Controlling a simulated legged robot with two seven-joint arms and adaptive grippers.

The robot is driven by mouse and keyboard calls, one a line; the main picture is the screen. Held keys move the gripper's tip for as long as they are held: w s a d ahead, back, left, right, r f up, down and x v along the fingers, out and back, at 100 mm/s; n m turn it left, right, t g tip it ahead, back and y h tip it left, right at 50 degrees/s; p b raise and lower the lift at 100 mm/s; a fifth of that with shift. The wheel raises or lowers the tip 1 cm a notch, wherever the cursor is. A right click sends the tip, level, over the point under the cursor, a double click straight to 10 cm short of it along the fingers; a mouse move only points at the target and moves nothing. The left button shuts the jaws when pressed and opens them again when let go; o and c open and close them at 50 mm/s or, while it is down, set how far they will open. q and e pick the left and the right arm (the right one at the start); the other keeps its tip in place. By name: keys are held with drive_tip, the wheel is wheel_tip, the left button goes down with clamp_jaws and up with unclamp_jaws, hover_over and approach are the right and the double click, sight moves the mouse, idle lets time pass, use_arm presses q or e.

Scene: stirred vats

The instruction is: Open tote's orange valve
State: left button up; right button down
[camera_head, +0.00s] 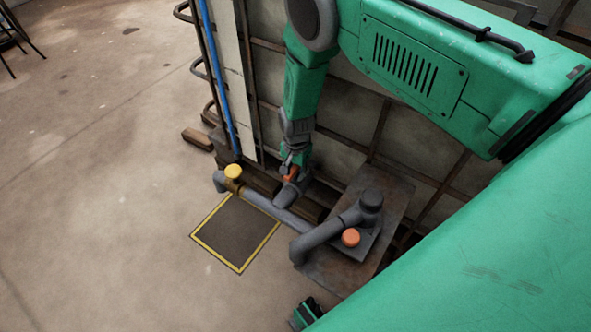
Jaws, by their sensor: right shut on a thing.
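The tote (345,140) is a large pale container in a rusty metal frame, partly hidden behind my right arm. Its orange valve handle (290,175) sits low at the tote's base, on a grey outlet fitting at the pipe. My right gripper (291,163) reaches down to it from above and is shut on the orange handle. The fingers hide part of the handle, so its exact angle is hard to tell.
A yellow-edged dark floor square (236,233) lies in front. A blue pipe (217,75) rises at the left. The left floor is mostly clear.

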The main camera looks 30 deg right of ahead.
drive_tip(key=shift+w+d, duration=0.1)
drive_tip(key=shift+w, duration=0.05)
drive_tip(key=c, duration=1.4)
unclamp_jaws()
wheel_tip(320, 180, up, 12)
drive_tip(key=shift+f, duration=0.1)
